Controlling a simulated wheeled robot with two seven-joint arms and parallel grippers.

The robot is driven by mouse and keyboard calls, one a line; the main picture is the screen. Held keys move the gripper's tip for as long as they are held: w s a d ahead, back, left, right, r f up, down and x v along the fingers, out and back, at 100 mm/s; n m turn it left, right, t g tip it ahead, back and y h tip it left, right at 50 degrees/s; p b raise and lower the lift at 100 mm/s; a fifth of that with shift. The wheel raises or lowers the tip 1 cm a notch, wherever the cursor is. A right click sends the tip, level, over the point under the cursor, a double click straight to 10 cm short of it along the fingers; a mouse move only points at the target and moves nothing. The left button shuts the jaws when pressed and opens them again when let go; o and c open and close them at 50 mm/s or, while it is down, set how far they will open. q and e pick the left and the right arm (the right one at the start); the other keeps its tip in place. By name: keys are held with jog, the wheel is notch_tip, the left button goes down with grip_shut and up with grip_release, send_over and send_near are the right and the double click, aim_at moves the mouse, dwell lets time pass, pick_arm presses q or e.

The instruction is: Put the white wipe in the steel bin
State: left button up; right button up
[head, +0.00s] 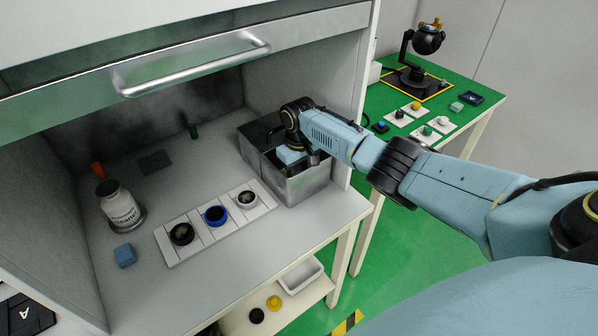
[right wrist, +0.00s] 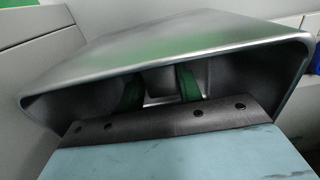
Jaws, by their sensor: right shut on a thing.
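The steel bin (head: 303,187) stands open-topped at the right front of the cabinet's work surface. My right gripper (head: 296,158) reaches down into the bin, and its fingertips are hidden by the bin wall in the head view. In the right wrist view the bin's rim (right wrist: 75,72) surrounds the two green fingers of my right gripper (right wrist: 161,86). A small pale patch between the fingers fits the white wipe (right wrist: 160,88), mostly hidden, so its shape is unclear. The gripper is shut on it inside the bin. My left gripper is not in view.
A white labelled cleaner bottle (head: 120,208) and a blue block (head: 125,256) stand at the left. The raised sash handle (head: 190,66) hangs above. A green side table (head: 455,97) stands right.

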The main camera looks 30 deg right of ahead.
jog(key=o, duration=1)
jog(key=shift+c, duration=0.2)
notch_tip(320, 180, up, 14)
jog(key=p, duration=0.2)
jog(key=shift+f, duration=0.25)
jog(key=shift+f, duration=0.1)
